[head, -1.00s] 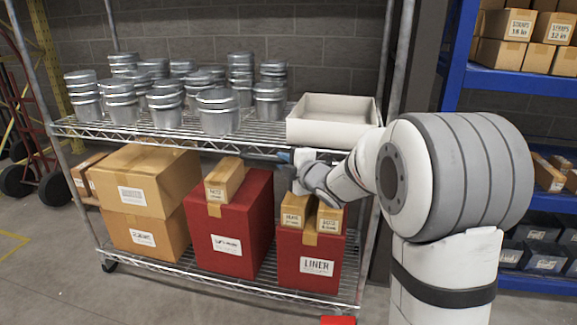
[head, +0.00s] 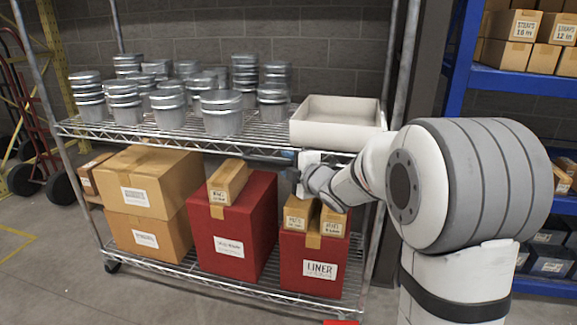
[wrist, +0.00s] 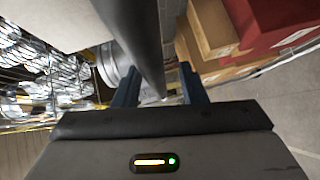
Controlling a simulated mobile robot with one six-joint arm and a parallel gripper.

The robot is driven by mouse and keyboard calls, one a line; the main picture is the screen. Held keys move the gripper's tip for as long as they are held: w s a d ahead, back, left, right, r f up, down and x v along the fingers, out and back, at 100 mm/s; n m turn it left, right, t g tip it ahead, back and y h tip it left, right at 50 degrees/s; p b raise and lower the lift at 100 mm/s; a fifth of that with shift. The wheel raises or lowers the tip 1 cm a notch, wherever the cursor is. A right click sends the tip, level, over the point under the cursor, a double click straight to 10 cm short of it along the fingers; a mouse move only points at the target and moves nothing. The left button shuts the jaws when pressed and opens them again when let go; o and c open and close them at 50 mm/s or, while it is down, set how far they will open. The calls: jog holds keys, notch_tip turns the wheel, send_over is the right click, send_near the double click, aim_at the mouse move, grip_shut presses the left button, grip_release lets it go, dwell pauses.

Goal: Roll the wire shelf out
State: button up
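The wire shelf (head: 262,131) is a chrome rack with two visible wire decks, tall posts and a caster at its lower left. Its upper deck carries several lidded metal cans (head: 222,113) and a white bin (head: 337,121). Its lower deck carries red and brown boxes. My gripper (head: 287,157) is at the front edge of the upper deck, below the bin, pointing left. In the wrist view its blue fingers (wrist: 158,88) stand apart, with a dark bar (wrist: 146,45) running between them. Gaps seem to show beside the bar. Whether the fingers touch it, I cannot tell.
A red box labelled LINER (head: 309,265) sits just below my gripper, with small brown boxes on it. A blue rack (head: 510,82) stands at the right. A red hand truck (head: 30,120) stands at the left. Floor (head: 50,285) at the front left is clear.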

jog(key=shift+r, duration=0.1)
jog(key=shift+s+d+r, duration=0.1)
jog(key=shift+s+d, duration=0.05)
jog(key=shift+s, duration=0.2)
jog(key=f+p+v, duration=0.1)
jog(key=p+v, duration=0.1)
jog(key=v, duration=0.5)
jog(key=shift+r, duration=0.35)
